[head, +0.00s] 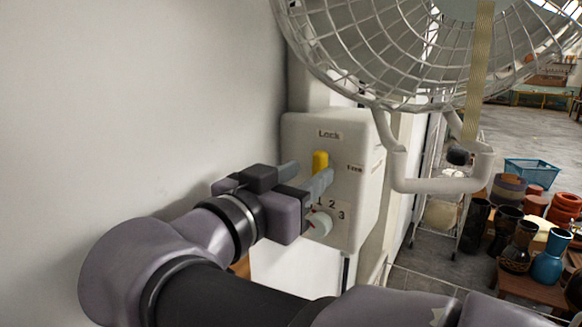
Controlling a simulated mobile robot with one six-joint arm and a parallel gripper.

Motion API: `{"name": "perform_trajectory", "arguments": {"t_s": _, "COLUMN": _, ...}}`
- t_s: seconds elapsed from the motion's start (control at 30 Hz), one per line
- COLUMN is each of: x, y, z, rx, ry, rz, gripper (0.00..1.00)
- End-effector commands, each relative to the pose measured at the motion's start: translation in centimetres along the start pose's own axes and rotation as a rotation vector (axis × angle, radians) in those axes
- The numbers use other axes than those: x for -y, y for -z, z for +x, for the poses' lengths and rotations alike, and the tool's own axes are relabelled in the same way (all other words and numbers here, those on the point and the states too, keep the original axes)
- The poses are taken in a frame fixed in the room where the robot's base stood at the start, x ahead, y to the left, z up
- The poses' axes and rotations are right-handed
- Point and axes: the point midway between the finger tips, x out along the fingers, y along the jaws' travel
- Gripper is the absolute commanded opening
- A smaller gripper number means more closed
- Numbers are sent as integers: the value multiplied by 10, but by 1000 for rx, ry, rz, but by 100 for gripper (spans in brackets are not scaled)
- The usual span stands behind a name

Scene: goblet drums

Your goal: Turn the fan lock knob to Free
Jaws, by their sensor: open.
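The fan lock knob is a yellow handle (320,161) on the front of a white control box (365,205). It stands roughly upright below the printed word "Lock"; a smaller label, which looks like "Free", is to its right. My gripper (309,174) is open at the box, with one finger left of the yellow knob and the other in front of its lower right side. I cannot tell whether either finger touches it. The lower part of the knob is hidden behind the near finger.
A white dial (319,224) with numbers sits just below my gripper. A white fan cage (400,50) overhangs the box, with a bent white tube (440,184) at right. A plain wall (130,90) is at left. Drums and pots (515,250) stand at right.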

Motion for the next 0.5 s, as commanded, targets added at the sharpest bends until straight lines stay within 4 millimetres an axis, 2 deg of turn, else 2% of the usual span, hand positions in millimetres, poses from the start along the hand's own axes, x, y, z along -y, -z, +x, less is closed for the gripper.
{"name": "perform_trajectory", "arguments": {"t_s": 0.1, "x": -1, "y": 1, "z": 21, "rx": -1, "ry": -3, "rz": -3, "gripper": 42}}
{"name": "perform_trajectory", "arguments": {"t_s": 0.2, "x": -1, "y": 1, "z": 32, "rx": 0, "ry": -2, "rz": -2, "gripper": 42}}
{"name": "perform_trajectory", "arguments": {"t_s": 0.5, "x": 0, "y": 0, "z": 36, "rx": 1, "ry": 1, "rz": -1, "gripper": 42}}
